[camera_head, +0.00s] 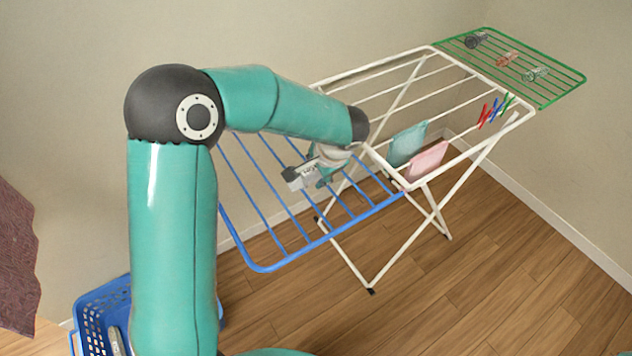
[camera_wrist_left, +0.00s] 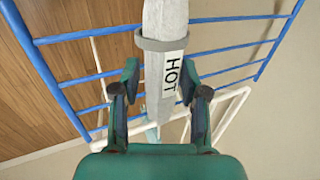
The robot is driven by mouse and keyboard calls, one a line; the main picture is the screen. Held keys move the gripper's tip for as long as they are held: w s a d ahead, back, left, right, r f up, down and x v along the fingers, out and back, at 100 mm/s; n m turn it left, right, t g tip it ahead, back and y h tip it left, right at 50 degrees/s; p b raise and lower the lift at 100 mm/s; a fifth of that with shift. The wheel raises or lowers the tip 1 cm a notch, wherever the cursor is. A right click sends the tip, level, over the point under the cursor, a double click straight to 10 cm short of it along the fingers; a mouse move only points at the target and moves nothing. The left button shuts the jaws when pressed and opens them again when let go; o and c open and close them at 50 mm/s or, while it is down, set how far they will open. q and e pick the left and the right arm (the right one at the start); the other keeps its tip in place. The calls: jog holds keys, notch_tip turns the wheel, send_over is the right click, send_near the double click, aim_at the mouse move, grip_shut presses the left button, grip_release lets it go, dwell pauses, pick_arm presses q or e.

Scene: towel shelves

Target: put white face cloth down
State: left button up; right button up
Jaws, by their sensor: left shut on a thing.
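I cannot tell whether the cloth touches the bars. My right gripper is not in view.
The white rack frame (camera_head: 385,70) stands beyond, with a teal cloth (camera_head: 407,145) and a pink cloth (camera_head: 427,160) hanging on it. Coloured pegs (camera_head: 490,112) and a green wing (camera_head: 560,88) are at the right. A blue basket (camera_head: 95,310) stands lower left. Most blue bars look bare.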

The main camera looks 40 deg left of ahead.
aim_at(317, 193)
pick_arm(q)
jog(key=shift+f, duration=2.35)
jog(key=shift+f+b, duration=0.2)
jog(key=shift+b, duration=0.15)
jog(key=o, duration=0.9)
jog(key=shift+s, duration=0.1)
jog(key=shift+r, duration=0.15)
jog(key=shift+r+p, duration=0.2)
jog(key=shift+p, duration=0.3)
jog(key=b+v, duration=0.1)
jog(key=v, duration=1.1)
